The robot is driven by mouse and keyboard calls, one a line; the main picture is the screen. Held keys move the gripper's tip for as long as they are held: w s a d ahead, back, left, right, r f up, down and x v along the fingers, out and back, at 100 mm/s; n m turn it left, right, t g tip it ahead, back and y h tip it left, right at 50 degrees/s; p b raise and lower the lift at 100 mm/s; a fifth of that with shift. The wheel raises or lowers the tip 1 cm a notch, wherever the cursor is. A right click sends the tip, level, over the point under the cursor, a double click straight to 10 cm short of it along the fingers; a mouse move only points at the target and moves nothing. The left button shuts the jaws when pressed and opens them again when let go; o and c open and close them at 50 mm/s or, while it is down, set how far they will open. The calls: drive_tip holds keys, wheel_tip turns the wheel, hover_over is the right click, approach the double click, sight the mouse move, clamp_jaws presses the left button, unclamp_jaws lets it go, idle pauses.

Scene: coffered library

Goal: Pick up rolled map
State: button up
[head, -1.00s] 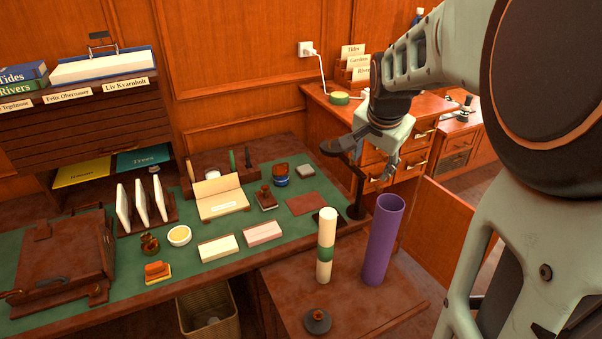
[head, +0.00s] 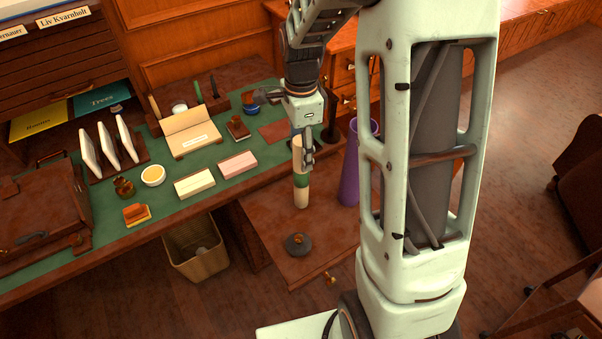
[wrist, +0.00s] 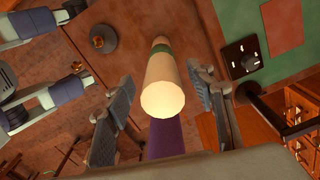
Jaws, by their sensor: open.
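The rolled map (head: 301,190) is a cream tube with a green band, standing upright on the low brown side surface beside the green-topped desk. My gripper (head: 304,152) is above it, pointing down, with its fingers around the level of the map's upper end. In the wrist view the rolled map (wrist: 162,92) shows its round pale end between the two open fingers of my gripper (wrist: 160,105). There is a gap on both sides, and I cannot tell whether anything touches.
A purple tube (head: 349,175) stands just right of the map, partly behind my arm. A dark round weight (head: 297,244) lies in front on the brown surface (head: 265,225). The green desk (head: 215,190) holds several boxes and stationery. A bin (head: 196,248) stands below.

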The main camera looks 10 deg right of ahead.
sight(301, 175)
wheel_tip(301, 175, down, 6)
drive_tip(key=shift+f, duration=0.2)
drive_tip(key=shift+w, duration=0.1)
drive_tip(key=shift+c, duration=0.3)
clamp_jaws()
drive_tip(key=shift+r, duration=0.1)
